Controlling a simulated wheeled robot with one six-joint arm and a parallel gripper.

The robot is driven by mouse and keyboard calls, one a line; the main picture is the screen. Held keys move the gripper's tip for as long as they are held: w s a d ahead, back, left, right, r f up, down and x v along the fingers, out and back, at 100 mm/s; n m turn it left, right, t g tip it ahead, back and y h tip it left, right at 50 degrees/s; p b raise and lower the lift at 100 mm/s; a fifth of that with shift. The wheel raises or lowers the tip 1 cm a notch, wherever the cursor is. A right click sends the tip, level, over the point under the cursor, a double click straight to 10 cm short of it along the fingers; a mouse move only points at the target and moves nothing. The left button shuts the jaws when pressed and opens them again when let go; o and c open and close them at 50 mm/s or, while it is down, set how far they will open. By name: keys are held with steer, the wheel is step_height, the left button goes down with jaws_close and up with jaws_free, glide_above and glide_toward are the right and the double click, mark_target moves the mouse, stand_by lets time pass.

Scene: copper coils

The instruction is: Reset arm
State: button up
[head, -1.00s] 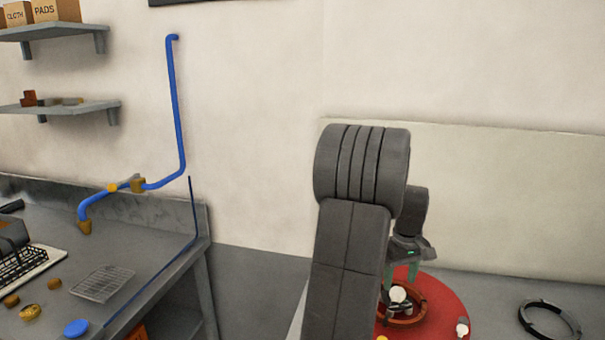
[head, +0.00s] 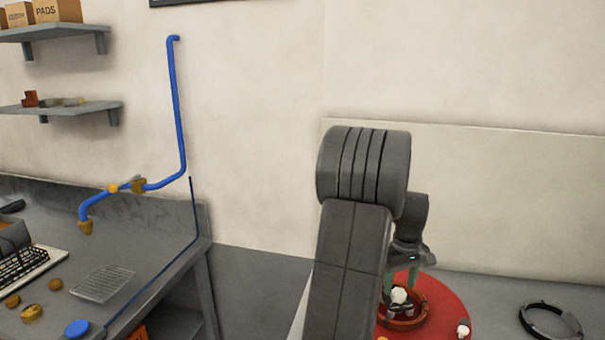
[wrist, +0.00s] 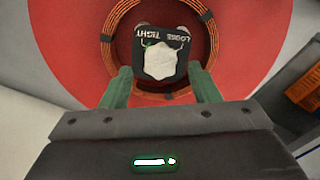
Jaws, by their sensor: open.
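My gripper (wrist: 165,88) is open in the wrist view, its two green fingers spread apart. Beyond the fingertips is a white knob (wrist: 160,62) on a black plate marked LOOSE and TIGHT (wrist: 148,36). A copper coil (wrist: 206,22) lies around the plate on a red disc (wrist: 270,40). In the head view my gripper (head: 401,280) hangs over the red disc (head: 452,310), partly hidden by my arm. The copper coil (head: 420,318) and white knob (head: 399,295) show just below it. I cannot tell whether a finger touches the plate.
A black ring (head: 548,322) lies on the bench right of the disc. A small white knob (head: 463,330) sits near the disc's right edge. At left are a sink bench with a blue pipe (head: 178,110), a wire rack (head: 100,284) and shelves (head: 60,106).

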mark_target(399, 292)
step_height(399, 292, up, 11)
step_height(399, 292, down, 14)
steer(key=shift+s+r, duration=0.1)
steer(key=shift+r+m, duration=0.1)
steer(key=shift+m, duration=0.2)
steer(key=m, duration=0.7)
steer(key=shift+m, duration=0.4)
steer(key=m, duration=0.4)
steer(key=shift+d+m, duration=0.1)
steer(key=shift+m, duration=0.3)
steer(key=m+b, duration=0.1)
steer(key=m, duration=0.3)
steer(key=shift+r, duration=0.1)
